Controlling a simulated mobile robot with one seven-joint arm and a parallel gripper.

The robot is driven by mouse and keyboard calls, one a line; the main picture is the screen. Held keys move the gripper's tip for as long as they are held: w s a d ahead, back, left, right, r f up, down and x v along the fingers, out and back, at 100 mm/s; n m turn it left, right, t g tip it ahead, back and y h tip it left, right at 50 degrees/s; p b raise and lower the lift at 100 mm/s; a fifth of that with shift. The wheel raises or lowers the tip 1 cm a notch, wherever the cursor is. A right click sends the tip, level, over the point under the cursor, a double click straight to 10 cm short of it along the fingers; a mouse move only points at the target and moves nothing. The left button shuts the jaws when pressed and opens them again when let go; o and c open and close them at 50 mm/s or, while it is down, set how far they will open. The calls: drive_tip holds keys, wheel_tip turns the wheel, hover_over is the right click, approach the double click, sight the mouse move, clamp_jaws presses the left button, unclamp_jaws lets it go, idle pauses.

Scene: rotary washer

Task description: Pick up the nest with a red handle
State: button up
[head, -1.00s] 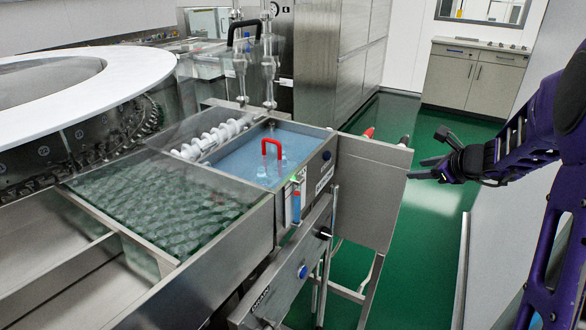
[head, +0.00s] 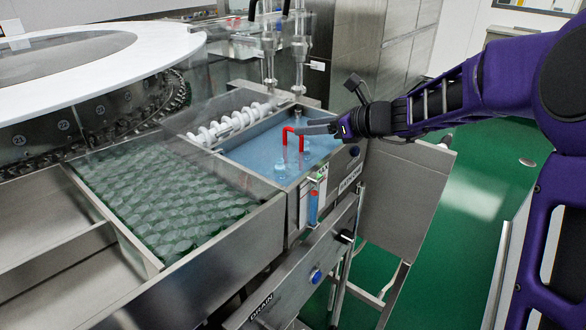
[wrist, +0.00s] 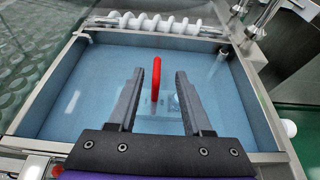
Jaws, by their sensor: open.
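The nest's red handle (head: 301,130) stands upright in the blue basin (head: 250,158) of the washer. In the wrist view the red handle (wrist: 156,80) shows edge-on, and the nest body below it is faint and hard to make out in the blue. My gripper (head: 306,130) reaches in from the right, its fingers at the handle in the head view. In the wrist view my gripper (wrist: 155,80) is open, with one finger on each side of the handle and a visible gap to both. It does not hold the handle.
A white spiral roller (head: 232,124) lies along the basin's back side. Metal rods (head: 269,55) rise behind it. A green textured tray (head: 160,190) is at left, below a large white ring (head: 95,75). A metal side panel (head: 405,200) stands at right.

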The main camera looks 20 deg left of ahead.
sight(284, 131)
drive_tip(key=x, duration=0.3)
drive_tip(key=shift+w+a+f, duration=0.15)
drive_tip(key=shift+a+f, duration=0.05)
drive_tip(key=shift+a, duration=0.1)
drive_tip(key=x, duration=0.5)
drive_tip(key=shift+s+f+b, duration=0.2)
drive_tip(key=shift+f+b, duration=0.1)
drive_tip(key=shift+c, duration=0.3)
clamp_jaws()
drive_tip(key=shift+r, duration=0.1)
idle(0.5)
